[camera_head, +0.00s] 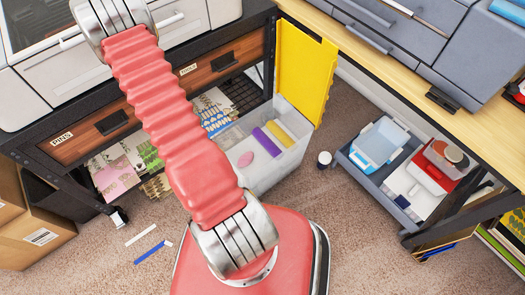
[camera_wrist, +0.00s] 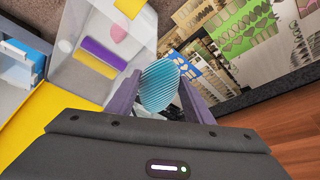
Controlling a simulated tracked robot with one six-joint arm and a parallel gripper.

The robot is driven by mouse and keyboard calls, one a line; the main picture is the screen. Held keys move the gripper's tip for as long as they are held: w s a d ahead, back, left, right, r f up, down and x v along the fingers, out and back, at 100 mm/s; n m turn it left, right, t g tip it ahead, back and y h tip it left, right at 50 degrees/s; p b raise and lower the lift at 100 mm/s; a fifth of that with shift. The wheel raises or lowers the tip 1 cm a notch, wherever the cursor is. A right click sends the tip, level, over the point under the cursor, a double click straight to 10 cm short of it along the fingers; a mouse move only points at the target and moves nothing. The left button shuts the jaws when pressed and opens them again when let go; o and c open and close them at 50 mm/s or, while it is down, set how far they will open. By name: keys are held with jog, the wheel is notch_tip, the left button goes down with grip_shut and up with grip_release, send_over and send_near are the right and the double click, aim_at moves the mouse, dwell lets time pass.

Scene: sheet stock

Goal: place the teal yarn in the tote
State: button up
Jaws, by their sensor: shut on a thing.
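The teal yarn (camera_wrist: 160,88), an oval ribbed ball, is between the two fingers of my gripper (camera_wrist: 157,78) in the wrist view. My gripper is shut on it. The tote (camera_head: 278,176) is a translucent bin with its yellow lid (camera_head: 304,68) standing open, on the floor in the head view. It holds a purple roll, a yellow roll and a pink piece. In the wrist view the tote (camera_wrist: 72,78) is at the upper left, and the yarn appears to the right of it. My gripper and the yarn are not visible in the head view.
A dark bench with wooden drawers (camera_head: 190,69) stands left of the tote, with patterned sheets on its lower shelf. A wood-topped bench (camera_head: 408,62) is at the right, above a blue-grey tray (camera_head: 352,165) with boxes. Markers (camera_head: 153,252) lie on the carpet.

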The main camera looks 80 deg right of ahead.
jog(key=s+d+f+m+g+y, duration=0.1)
jog(key=s+d+f+m, duration=0.15)
jog(key=s+f, duration=0.3)
jog(key=s+d+f+m+g, duration=0.1)
jog(key=s+d+f+m, duration=0.2)
jog(key=s, duration=0.4)
jog(key=m+g+y, duration=0.2)
jog(key=m, duration=0.4)
send_over(256, 168)
jog(key=a, duration=0.3)
notch_tip(256, 168, down, 10)
jog(key=r, duration=0.1)
jog(key=shift+s+d+f, duration=0.2)
jog(key=shift+s+d, duration=0.05)
jog(key=shift+s, duration=0.1)
notch_tip(256, 168, down, 14)
jog(key=shift+r, duration=0.15)
jog(key=shift+f, duration=2.15)
